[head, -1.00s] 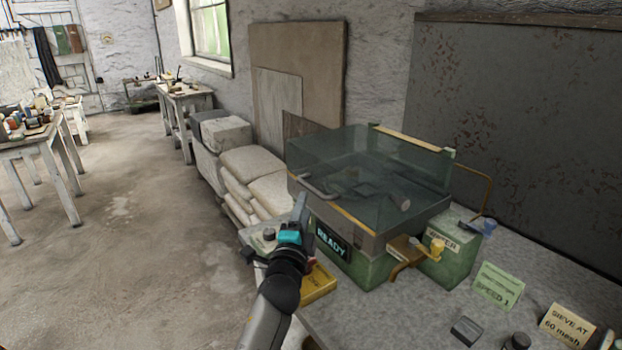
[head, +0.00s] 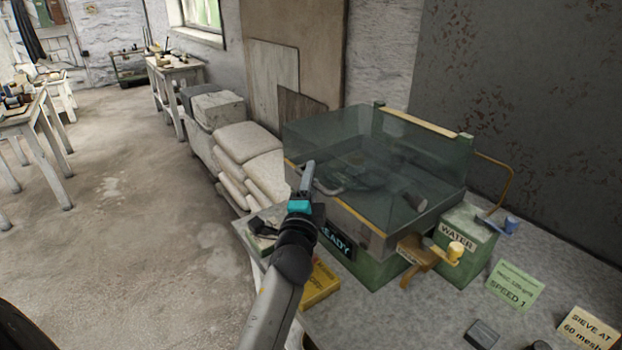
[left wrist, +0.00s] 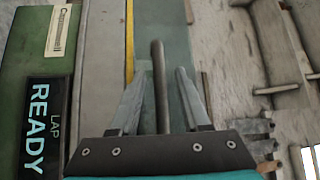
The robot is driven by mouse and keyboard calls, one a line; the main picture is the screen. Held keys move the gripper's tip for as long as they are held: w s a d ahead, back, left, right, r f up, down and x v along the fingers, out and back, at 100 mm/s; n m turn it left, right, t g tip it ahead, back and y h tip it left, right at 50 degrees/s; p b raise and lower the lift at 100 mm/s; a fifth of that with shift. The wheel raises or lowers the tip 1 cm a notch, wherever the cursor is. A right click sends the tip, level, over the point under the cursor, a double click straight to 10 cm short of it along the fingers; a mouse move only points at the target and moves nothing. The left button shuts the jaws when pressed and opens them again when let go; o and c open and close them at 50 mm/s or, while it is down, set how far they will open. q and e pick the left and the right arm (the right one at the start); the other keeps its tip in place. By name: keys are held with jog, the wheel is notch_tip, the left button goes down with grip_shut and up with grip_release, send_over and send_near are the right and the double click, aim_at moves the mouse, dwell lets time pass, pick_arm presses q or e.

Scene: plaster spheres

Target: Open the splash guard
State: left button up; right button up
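The splash guard (head: 330,145) is a clear, greenish box-like cover with a yellow strip along its lower front edge. It sits down over the basin of the green lap machine (head: 375,268). Its grey bar handle (head: 328,189) sticks out at the front; in the left wrist view the handle (left wrist: 159,60) runs between my fingers. My left gripper (head: 307,172) is at the handle's left end. In the left wrist view my left gripper (left wrist: 160,75) is open, with a gap showing on both sides of the bar. My right gripper is not in view.
A READY sign (head: 335,242) is on the machine's front. A green WATER box (head: 465,246) with a yellow-knobbed tap stands to the right. A yellow box (head: 320,283) lies below my left arm. Stacked sacks (head: 237,160) stand behind left. The floor at left is clear.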

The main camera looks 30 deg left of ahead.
pick_arm(q)
grip_shut()
dwell(1.3)
